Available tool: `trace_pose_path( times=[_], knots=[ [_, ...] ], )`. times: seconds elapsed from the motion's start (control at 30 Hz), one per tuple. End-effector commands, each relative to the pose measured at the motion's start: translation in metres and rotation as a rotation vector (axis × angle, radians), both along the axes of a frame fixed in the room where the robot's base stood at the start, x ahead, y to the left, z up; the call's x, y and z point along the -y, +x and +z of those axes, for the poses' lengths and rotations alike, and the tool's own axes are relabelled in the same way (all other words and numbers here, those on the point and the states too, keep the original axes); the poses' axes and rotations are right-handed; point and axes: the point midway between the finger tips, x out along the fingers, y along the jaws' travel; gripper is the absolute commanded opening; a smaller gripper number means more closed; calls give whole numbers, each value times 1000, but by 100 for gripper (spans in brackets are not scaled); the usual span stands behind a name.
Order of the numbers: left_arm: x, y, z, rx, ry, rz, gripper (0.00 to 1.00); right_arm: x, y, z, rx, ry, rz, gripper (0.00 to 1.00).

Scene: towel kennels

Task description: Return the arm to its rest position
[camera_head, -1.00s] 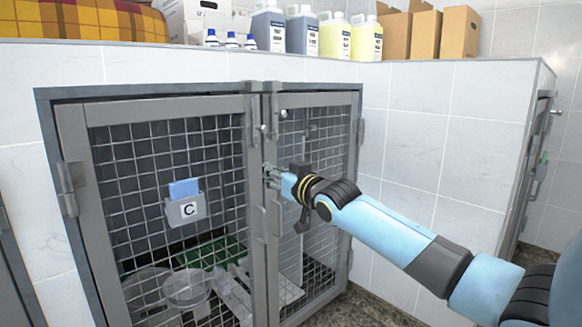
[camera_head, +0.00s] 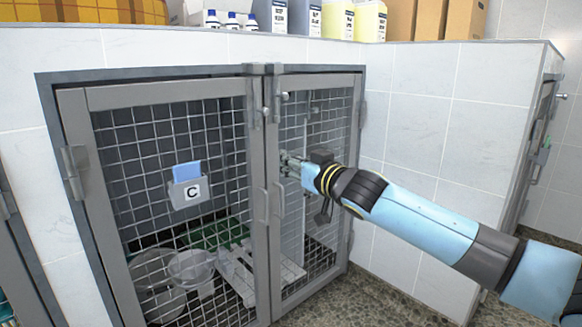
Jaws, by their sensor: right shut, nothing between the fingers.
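My right arm comes in from the right in the head view. Its gripper (camera_head: 292,165) is shut and empty, in front of the mesh of the right kennel door (camera_head: 327,128), near that door's inner frame. I cannot tell whether the fingertips touch the door. Both doors of kennel C look shut. The left door (camera_head: 110,200) carries a grey holder marked C (camera_head: 190,191) with a blue card (camera_head: 187,171) in it. My left gripper is not in view.
Behind the mesh are round bowls (camera_head: 190,268), a green tray and a pale slatted board (camera_head: 282,262). Bottles (camera_head: 338,20) and cardboard boxes (camera_head: 460,22) stand on the tiled ledge above. The space before the doors and the speckled floor (camera_head: 375,300) look clear.

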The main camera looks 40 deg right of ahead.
Motion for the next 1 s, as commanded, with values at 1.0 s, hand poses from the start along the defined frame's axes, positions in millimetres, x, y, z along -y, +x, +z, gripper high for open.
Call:
trace_pose_path(
  times=[1.0],
  knots=[
    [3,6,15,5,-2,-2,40,-71,-266,-283,-813,137,-194,0]
  ],
)
